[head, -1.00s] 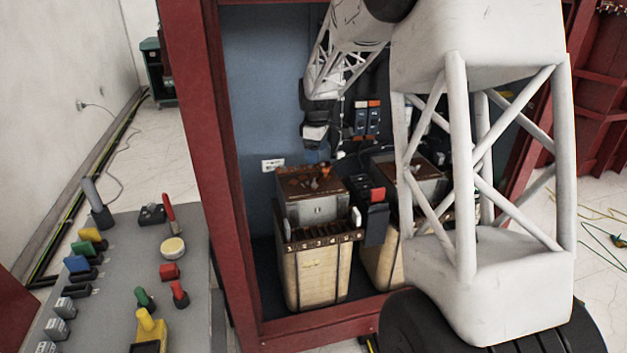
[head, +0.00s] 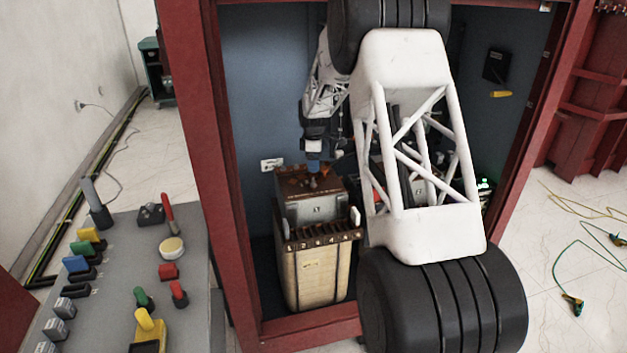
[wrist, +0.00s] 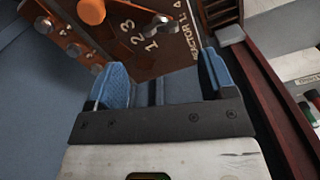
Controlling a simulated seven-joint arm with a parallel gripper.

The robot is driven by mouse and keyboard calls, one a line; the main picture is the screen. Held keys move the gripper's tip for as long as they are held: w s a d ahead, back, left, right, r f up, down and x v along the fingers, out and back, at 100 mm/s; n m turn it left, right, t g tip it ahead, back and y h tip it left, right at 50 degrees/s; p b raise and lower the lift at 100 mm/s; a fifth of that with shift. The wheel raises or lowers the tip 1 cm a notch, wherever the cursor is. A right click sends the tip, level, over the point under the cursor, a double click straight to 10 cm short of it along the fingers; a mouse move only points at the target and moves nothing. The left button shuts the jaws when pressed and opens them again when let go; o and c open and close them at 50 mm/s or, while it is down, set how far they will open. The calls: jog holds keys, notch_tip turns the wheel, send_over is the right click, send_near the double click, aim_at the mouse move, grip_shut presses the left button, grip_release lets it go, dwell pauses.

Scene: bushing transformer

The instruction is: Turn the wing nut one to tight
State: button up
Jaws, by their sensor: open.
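The transformer (head: 316,270) nearest the left of the cabinet has a brown top plate (head: 290,180) with orange-brown knobs. In the wrist view the brown plate (wrist: 185,45) carries white digits 1, 2 and 3. A small metal wing-shaped piece (wrist: 160,25), likely a wing nut, sits beside the digits. My gripper (wrist: 162,65) is open, its two blue fingers apart with nothing between them. The wing-shaped piece lies beyond the fingertips, between their lines. In the head view my gripper (head: 313,160) points down just above the plate's back part; contact cannot be told.
An orange knob (wrist: 91,10) and metal fasteners (wrist: 75,48) stand on the plate left of the fingers. The red cabinet frame (head: 215,150) bounds the space. A grey control desk (head: 125,260) stands at left. My arm hides the cabinet's middle.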

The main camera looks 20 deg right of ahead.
aim_at(313, 183)
jog(key=shift+f, duration=0.1)
jog(key=shift+f, duration=3.8)
jog(key=c, duration=0.9)
